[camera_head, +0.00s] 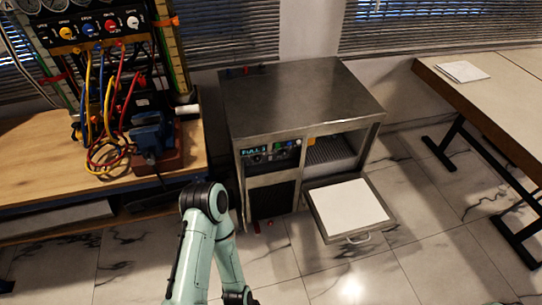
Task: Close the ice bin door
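The ice bin is a stainless steel cabinet (300,92) standing on the floor in the middle of the view. Its door (350,207) is open, folded down and out from the lower right of the front, with a pale inner panel facing up. A bar handle (359,239) is on the door's outer edge. The bin opening (333,152) shows above the door. A teal arm of mine (207,203) rises from the bottom edge, left of the door, and bends back down. No gripper fingers show, and nothing of mine touches the door.
A wooden bench (40,150) with a cabled panel (92,30) and a blue vise (152,138) stands at the left. A table (500,90) with dark legs and white paper (464,71) stands at the right. Marble floor (350,280) in front of the door is clear.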

